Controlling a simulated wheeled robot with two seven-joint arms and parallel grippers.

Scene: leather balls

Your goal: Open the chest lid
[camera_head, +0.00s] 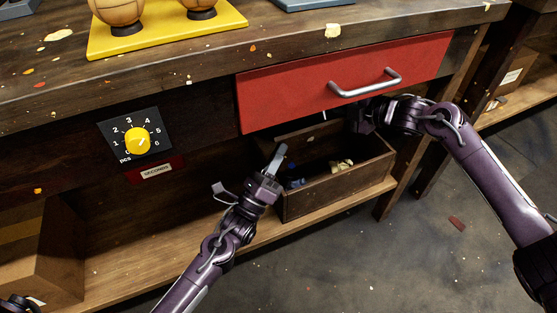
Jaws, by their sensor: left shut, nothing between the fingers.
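The wooden chest (335,190) stands on the lower shelf under the red drawer. Its top is uncovered and I can see inside, where pale yellowish pieces (342,165) and something blue lie. A dark wooden panel (300,130) at its back edge looks like the raised lid, partly hidden under the drawer. My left gripper (280,155) is shut and empty, its fingertips pointing up at the chest's left end. My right gripper (358,122) is over the back right of the chest, just below the drawer; its fingers are too dark and hidden to read.
The red drawer (300,93) with its metal handle (366,84) is shut above the chest. A yellow dial (138,141) is on the left panel. Balls on a yellow tray (165,36) stand on the bench top. A cardboard box (45,255) sits at left on the shelf (130,282).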

